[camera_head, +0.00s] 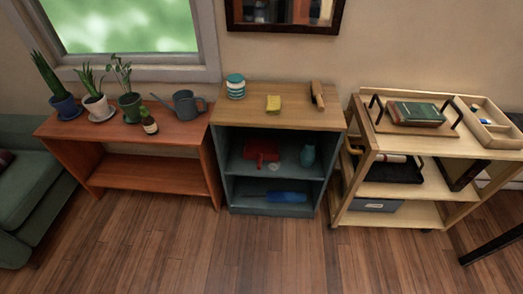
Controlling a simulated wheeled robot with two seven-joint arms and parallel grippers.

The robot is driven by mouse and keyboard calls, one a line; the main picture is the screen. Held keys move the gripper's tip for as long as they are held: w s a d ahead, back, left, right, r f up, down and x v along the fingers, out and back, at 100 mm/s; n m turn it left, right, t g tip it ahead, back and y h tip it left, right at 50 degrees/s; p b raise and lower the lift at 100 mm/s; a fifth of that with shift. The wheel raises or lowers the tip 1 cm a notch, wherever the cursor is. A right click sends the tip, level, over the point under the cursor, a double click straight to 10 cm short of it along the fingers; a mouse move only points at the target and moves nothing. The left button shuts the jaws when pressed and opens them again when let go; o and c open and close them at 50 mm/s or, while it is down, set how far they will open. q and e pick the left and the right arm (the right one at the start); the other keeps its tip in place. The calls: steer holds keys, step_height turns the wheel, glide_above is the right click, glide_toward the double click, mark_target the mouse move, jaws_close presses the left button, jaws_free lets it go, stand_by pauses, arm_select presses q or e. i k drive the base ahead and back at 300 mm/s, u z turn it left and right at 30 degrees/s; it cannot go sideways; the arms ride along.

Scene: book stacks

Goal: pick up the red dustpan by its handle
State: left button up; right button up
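The red dustpan (263,149) lies on the upper inside shelf of the open-fronted blue-grey cabinet (221,174), left of the middle. A narrow red part seems to reach toward the shelf's front, but it is too small to tell the handle's exact lie. A teal vase (307,155) stands on the same shelf to its right, apart from it. A small pale round thing (274,167) lies near the shelf's front edge. Neither of my grippers shows in the head view.
The cabinet's wooden top carries a striped jar, a yellow sponge (273,103) and a wooden brush (318,95). A blue item (287,198) lies on the bottom shelf. A plant bench (150,170) stands left, a wooden cart (412,150) right. Floor in front is clear.

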mark_target(260, 149)
steer(key=u, duration=1.25)
steer(key=i, duration=0.9)
steer(key=z, duration=2.45)
